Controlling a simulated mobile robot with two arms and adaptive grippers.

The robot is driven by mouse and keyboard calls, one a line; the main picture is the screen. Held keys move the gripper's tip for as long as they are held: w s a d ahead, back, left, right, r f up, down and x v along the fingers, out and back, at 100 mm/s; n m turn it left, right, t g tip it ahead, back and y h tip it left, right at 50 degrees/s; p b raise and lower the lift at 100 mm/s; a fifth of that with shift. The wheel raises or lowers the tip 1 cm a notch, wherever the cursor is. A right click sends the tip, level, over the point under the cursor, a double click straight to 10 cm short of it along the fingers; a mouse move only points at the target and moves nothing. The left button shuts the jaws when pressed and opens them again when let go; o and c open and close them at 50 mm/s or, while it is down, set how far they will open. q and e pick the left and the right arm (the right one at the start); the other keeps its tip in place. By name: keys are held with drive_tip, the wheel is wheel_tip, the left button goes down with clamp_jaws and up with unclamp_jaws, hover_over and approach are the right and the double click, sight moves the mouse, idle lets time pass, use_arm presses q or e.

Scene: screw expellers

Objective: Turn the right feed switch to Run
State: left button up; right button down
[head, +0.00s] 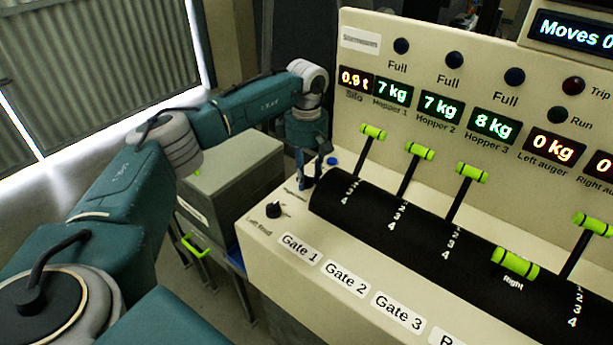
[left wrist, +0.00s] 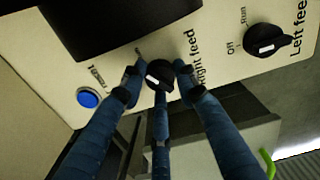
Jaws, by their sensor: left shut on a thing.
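The right feed switch (left wrist: 158,73) is a round black knob with a white mark, seen in the left wrist view on the cream panel beside its "Right feed" label. The fingers of my left gripper (left wrist: 158,82) are closed around this knob. My right gripper is in neither view.
The similar left feed knob (head: 273,208) is close by, with Off and Run labels in the wrist view. A blue button (left wrist: 88,97) lies on the other side. Green-handled levers (head: 420,151) rise from a black curved cover (head: 400,225). A grey box (head: 235,165) stands left of the panel.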

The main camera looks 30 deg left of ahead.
use_arm(q)
drive_tip(key=shift+w+r+m, duration=0.1)
drive_tip(key=shift+r+m, duration=0.05)
drive_tip(key=shift+m, duration=0.25)
drive_tip(key=o, duration=1.2)
drive_tip(key=shift+c, duration=0.2)
wheel_tip(320, 180, up, 12)
